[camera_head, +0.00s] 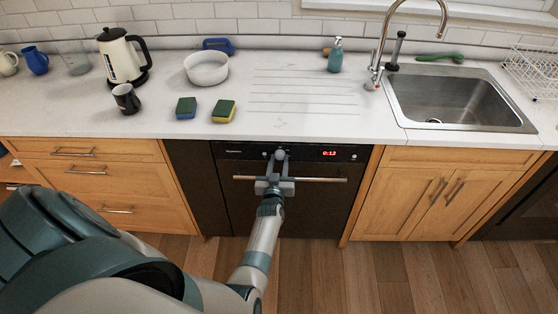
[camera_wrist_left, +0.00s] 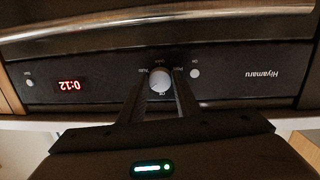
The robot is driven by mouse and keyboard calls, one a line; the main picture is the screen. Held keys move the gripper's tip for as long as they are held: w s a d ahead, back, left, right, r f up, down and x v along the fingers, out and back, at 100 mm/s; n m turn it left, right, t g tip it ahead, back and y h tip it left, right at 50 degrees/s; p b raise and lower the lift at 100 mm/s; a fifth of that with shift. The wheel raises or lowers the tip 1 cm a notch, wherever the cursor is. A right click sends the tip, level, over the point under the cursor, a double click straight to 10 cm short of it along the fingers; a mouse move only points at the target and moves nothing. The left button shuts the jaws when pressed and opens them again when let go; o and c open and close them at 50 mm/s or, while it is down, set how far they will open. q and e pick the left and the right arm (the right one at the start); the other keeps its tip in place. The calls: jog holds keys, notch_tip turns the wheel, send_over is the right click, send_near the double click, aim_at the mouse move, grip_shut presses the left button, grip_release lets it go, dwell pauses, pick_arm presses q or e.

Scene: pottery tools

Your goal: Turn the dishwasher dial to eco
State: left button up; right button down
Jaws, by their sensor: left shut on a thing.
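The dishwasher (camera_head: 310,213) has a dark front with a metal bar handle (camera_head: 322,179) and a control panel along its top. The dial (camera_wrist_left: 159,79) is a round light knob on the panel, with small labels around it that are too small to read surely. My left gripper (camera_head: 280,154) reaches the panel from the front, and its fingers sit at both sides of the dial, shut on it. The left wrist view shows the panel upside down, with the fingers (camera_wrist_left: 160,92) around the knob. My right gripper is in neither view.
A red display (camera_head: 329,153) reads 0:12, with small round buttons on the panel. The counter above holds a kettle (camera_head: 121,58), a dark mug (camera_head: 126,98), a white bowl (camera_head: 206,68) and two sponges (camera_head: 224,111). A sink (camera_head: 455,100) is at right. The handle runs below the gripper.

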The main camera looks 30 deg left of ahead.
pick_arm(q)
jog(key=shift+m, duration=0.5)
jog(key=o, duration=1)
jog(key=shift+o, duration=0.2)
jog(key=shift+s+d+r+p, duration=0.1)
jog(key=shift+s+d+p, duration=0.15)
jog(key=shift+s+p, duration=0.25)
jog(key=p+v, duration=0.3)
jog(key=v, duration=0.3)
jog(key=shift+d, duration=0.2)
jog(key=shift+s, duration=0.15)
